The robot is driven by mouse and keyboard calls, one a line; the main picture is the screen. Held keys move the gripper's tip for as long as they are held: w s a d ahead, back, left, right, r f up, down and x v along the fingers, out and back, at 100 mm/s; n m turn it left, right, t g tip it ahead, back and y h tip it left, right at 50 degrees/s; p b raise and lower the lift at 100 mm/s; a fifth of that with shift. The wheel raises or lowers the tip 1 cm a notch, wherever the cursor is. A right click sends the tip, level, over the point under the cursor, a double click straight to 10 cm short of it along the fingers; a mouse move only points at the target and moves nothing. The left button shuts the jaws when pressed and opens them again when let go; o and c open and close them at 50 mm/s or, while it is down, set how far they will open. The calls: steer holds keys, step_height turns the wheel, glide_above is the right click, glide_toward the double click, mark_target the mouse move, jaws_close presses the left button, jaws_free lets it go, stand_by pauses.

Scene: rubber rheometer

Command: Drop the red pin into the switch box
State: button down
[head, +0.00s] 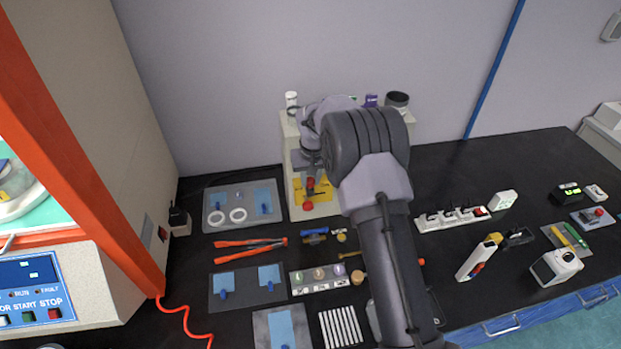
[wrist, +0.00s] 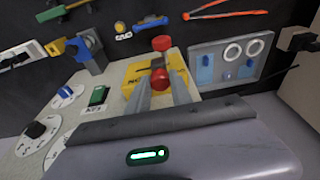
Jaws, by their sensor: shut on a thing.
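My gripper (wrist: 160,80) is shut on the red pin (wrist: 160,77), whose round red head shows between the two grey fingers in the wrist view. The pin is at a yellow block (wrist: 129,68), which looks like the switch box, on a pale cabinet (wrist: 62,103). The yellow block also shows in the head view (head: 298,193), low on the cabinet front. A second red knob (wrist: 162,43) sits at the block's other side, apart from the fingers. The pin's lower end is hidden, so I cannot tell whether it is inside the block or above it.
The cabinet carries dials and a green switch (wrist: 98,97). A grey board with two white rings (head: 215,217) lies to the left in the head view. Red-handled tongs (head: 250,244) and small tools lie in front. A white power strip (head: 452,219) is at right.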

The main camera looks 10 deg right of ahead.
steer(key=shift+f+b, duration=0.55)
steer(key=shift+f, duration=0.25)
steer(key=c, duration=1.1)
jaws_free()
step_height(320, 180, up, 5)
steer(key=p, duration=0.3)
steer(key=shift+r, duration=0.1)
